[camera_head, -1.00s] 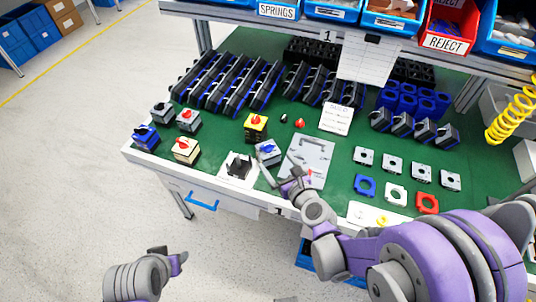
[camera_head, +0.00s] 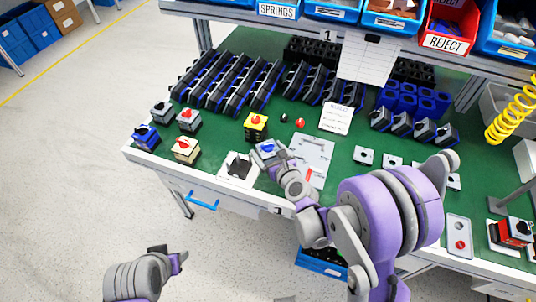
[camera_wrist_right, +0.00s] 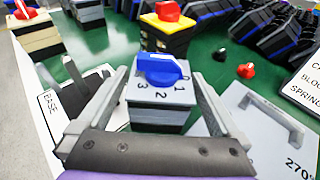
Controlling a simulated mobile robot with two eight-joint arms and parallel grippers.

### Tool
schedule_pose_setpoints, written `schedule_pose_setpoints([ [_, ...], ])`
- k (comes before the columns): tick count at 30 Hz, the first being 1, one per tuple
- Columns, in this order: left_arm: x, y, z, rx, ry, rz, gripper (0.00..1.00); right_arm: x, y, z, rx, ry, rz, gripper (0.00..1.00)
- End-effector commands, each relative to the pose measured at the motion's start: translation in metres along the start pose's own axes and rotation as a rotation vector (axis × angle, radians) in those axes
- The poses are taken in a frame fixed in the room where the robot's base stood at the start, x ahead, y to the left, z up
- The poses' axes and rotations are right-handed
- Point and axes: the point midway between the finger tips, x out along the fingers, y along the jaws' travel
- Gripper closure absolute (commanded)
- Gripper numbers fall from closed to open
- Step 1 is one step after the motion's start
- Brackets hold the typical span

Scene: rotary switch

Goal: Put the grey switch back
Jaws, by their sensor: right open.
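The grey switch (camera_head: 264,151) with a blue knob stands upright on the green bench, right of the base card. In the right wrist view the switch (camera_wrist_right: 156,97) has numbers on its top and stands between the fingers of my right gripper (camera_wrist_right: 160,85). That gripper is open, one finger on each side, with no clear contact. In the head view my right gripper (camera_head: 277,158) is at the switch and partly overlaps it. My left gripper (camera_head: 171,257) hangs over the floor, away from the bench, and its jaw state is unclear.
A yellow switch with a red knob (camera_head: 256,126) stands just behind. The base card (camera_head: 232,179) holds a black bracket. Several other switches, including a beige one (camera_head: 185,152), stand at the left edge. A grey plate (camera_head: 318,150) lies to the right.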

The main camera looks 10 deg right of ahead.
Motion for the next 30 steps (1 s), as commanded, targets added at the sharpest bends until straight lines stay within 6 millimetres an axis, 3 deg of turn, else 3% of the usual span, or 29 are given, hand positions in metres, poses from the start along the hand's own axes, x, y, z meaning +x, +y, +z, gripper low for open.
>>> schedule_pose_setpoints([
  [2, 0.000, 0.000, 0.000, 0.000, 0.000, 0.000, 0.50, 0.000, 0.000, 0.000, 0.000, 0.000, 0.000, 0.09],
  [15, 0.000, 0.000, 0.000, 0.000, 0.000, 0.000, 0.50, 0.000, 0.000, 0.000, 0.000, 0.000, 0.000, 0.88],
  [16, 0.000, 0.000, 0.000, 0.000, 0.000, 0.000, 0.50, 0.000, 0.000, 0.000, 0.000, 0.000, -0.001, 0.90],
  [17, 0.000, 0.000, 0.000, 0.000, 0.000, 0.000, 0.50, 0.000, 0.000, 0.000, 0.000, 0.000, -0.001, 0.99],
  [25, -0.001, 0.000, 0.000, 0.000, 0.000, 0.000, 0.50, -0.001, 0.000, 0.003, 0.000, 0.000, -0.001, 1.00],
  [30, -0.003, 0.000, -0.002, 0.000, 0.001, 0.000, 0.50, -0.006, 0.000, 0.018, 0.000, -0.001, -0.001, 1.00],
])
